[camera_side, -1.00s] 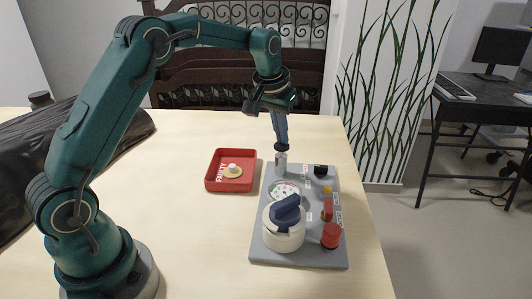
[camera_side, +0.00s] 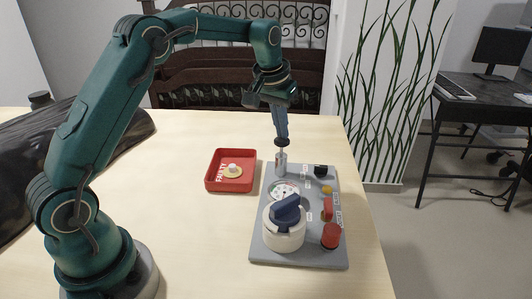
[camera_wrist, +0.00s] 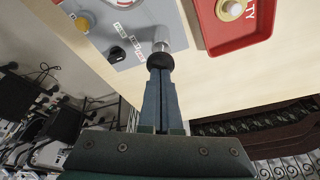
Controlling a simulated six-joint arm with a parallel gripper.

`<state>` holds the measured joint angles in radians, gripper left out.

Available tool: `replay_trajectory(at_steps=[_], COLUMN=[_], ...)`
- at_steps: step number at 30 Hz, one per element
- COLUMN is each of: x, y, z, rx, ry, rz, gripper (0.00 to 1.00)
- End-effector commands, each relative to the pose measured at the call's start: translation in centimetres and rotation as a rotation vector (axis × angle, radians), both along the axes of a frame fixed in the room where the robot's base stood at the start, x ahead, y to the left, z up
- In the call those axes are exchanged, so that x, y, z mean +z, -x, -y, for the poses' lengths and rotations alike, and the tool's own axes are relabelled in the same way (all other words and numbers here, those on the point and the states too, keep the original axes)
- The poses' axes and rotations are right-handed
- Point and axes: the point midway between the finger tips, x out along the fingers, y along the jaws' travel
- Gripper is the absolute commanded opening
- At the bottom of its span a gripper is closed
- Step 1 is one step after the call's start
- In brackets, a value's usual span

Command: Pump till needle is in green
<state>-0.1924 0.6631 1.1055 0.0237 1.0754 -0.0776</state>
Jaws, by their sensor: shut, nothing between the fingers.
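The pump (camera_side: 281,163) stands upright at the far left corner of the grey panel (camera_side: 262,240), with a black knob (camera_side: 282,143) on a pale shaft. The knob also shows in the wrist view (camera_wrist: 160,61). My gripper (camera_side: 282,135) is shut, pointing down, its fingertips at the top of the knob. The fingers appear to touch the knob, not wrap around it. The round white gauge (camera_side: 284,187) lies on the panel behind a white canister with a dark blue handle (camera_side: 287,212). Its needle is too small to read.
The panel also holds a black knob (camera_side: 320,171), a yellow button (camera_side: 327,190), a red switch (camera_side: 327,209) and a red cylinder (camera_side: 331,236). A red tray (camera_side: 210,187) marked FAULTY, with a round part in it, stands to the left. The table between tray and arm is clear.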

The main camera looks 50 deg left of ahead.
Motion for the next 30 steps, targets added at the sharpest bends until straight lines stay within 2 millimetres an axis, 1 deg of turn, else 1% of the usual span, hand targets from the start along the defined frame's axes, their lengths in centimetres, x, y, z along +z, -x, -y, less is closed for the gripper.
replay_trajectory(at_steps=[7, 23, 26, 30], x=[-0.2, -2.8, -2.7, -1.9], y=[0.0, 0.0, 0.0, -0.1], z=[0.0, 0.0, 0.0, 0.0], rx=[0.0, 0.0, 0.0, 0.0], ry=[0.0, 0.001, 0.0, 0.0], rz=[0.001, -0.002, -0.001, 0.001], gripper=[0.0, 0.0, 0.0, 0.0])
